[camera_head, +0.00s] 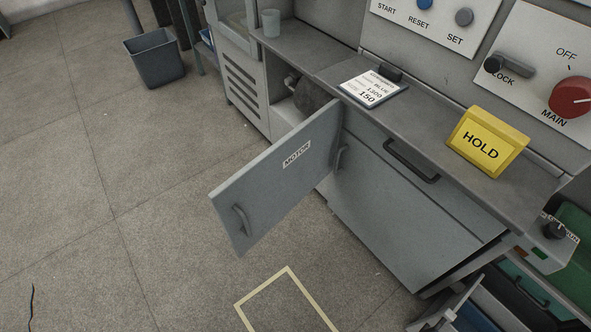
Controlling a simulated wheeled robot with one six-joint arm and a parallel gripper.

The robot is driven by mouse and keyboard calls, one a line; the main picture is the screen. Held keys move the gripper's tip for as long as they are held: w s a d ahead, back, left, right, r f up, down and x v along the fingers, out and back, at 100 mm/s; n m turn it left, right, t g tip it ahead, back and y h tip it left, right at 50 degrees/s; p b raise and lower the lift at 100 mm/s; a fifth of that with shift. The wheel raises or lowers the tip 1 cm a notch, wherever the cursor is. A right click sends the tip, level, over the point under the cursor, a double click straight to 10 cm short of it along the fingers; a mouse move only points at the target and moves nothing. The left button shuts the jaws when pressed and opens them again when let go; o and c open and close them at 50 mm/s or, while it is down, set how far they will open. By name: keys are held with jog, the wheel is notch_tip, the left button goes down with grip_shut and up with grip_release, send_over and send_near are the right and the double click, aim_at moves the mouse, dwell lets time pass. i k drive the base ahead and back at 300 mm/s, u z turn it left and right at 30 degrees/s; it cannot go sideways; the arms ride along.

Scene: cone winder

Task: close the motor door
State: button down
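The motor door (265,185) is a grey panel with a white label reading MOTOR. It stands wide open, swung out from the cabinet front over the floor. Its right edge meets the cabinet, and its free edge is at the lower left. A grey bar handle (240,220) sits near that free edge. Behind the door's upper edge, part of the open motor compartment (283,112) shows, with a dark grey rounded thing inside. The door hides the rest of the compartment. I cannot make out my gripper in this view.
A drawer front with a dark handle (411,161) is right of the door. A grey bin (155,58) stands far left.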

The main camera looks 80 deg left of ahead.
aim_at(250, 203)
jog(key=u, duration=2.4)
jog(key=k, duration=0.5)
jog(key=u, duration=0.25)
jog(key=i, duration=0.35)
jog(key=u, duration=0.05)
